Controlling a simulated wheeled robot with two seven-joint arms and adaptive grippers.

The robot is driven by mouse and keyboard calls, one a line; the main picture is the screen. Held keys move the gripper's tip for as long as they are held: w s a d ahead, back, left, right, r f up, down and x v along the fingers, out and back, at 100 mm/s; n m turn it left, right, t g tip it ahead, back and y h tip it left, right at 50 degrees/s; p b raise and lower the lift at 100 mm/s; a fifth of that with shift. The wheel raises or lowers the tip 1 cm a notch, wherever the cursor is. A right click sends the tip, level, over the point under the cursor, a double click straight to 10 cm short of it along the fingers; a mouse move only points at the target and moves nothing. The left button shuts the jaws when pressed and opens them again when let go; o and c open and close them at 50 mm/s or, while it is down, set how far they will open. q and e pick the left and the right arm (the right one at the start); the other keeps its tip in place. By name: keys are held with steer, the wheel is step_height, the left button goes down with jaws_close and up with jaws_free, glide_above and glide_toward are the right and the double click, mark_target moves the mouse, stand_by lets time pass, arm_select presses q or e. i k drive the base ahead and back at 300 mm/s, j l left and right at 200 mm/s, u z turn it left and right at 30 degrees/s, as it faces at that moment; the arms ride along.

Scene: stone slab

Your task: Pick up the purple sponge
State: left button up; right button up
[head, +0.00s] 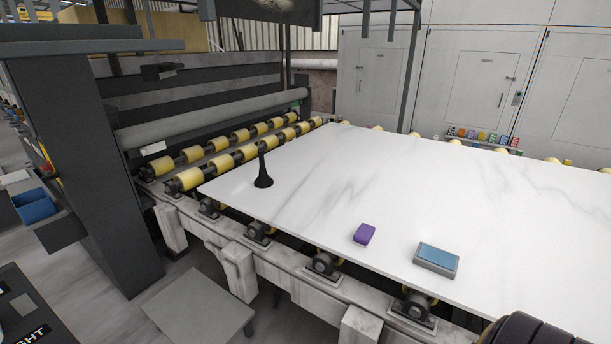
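The purple sponge (364,234) is a small block lying flat on the white stone slab (450,190), close to the slab's near edge. Nothing touches it. Neither of my grippers is in view.
A blue-topped grey block (436,260) lies to the right of the sponge. A black object with a narrow upright stem (263,170) stands near the slab's left corner. Yellow rollers (245,153) line the slab's left side. The slab's middle is clear.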

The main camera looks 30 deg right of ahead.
mark_target(364, 234)
steer(key=z, duration=1.6)
